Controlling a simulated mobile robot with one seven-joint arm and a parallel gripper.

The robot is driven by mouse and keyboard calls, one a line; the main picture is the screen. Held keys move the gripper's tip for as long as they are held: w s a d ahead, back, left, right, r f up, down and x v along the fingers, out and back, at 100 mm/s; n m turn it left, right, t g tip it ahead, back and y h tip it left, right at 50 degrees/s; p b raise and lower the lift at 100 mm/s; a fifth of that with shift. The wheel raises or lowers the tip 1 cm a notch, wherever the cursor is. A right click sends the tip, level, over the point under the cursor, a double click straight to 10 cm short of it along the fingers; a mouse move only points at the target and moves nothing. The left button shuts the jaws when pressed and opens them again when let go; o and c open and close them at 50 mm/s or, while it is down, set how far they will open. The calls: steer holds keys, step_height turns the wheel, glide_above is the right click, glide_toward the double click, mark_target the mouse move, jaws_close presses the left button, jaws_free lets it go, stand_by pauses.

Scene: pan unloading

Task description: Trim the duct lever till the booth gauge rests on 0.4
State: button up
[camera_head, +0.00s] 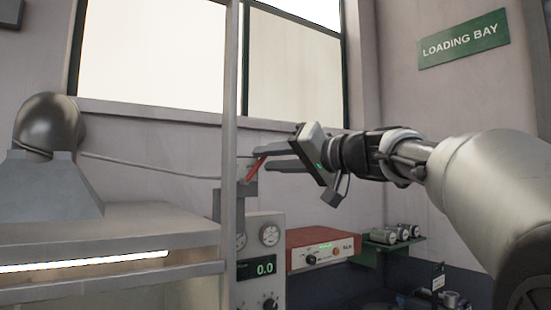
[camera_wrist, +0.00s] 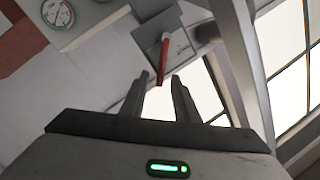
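The red duct lever (camera_head: 256,169) slants up from a grey bracket on top of the control box (camera_head: 262,293). In the wrist view the lever (camera_wrist: 163,62) points toward my gripper (camera_wrist: 161,77), its free end between the two fingertips, with gaps at both sides. My gripper (camera_head: 260,162) is open around the lever's upper end in the head view. Contact is not visible. The digital readout (camera_head: 257,268) on the control box shows 0.0. A round dial (camera_head: 270,235) sits above it; its needle is too small to read. Which one is the booth gauge is not marked.
A grey post (camera_head: 229,100) stands close left of the lever. A metal hood (camera_head: 50,190) with a duct elbow is at left. The wall and windows are behind.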

jaws_close()
steer(key=shift+s+a+n, duration=0.1)
steer(key=shift+n, duration=0.2)
steer(key=shift+s+a+r+n+h+b, duration=0.3)
steer(key=shift+a+n+b, duration=0.15)
steer(key=shift+n, duration=0.4)
steer(key=shift+s+a+r+n+h+b, duration=0.3)
steer(key=shift+a+n+b, duration=0.1)
steer(key=shift+n, duration=0.5)
steer(key=shift+s+a+r+n+h+b, duration=0.3)
steer(key=shift+a+n+b, duration=0.15)
steer(key=shift+n, duration=0.4)
jaws_free()
steer(key=b+v, duration=0.2)
steer(key=v, duration=1.5)
steer(key=shift+d+r, duration=0.2)
steer(key=shift+d, duration=0.15)
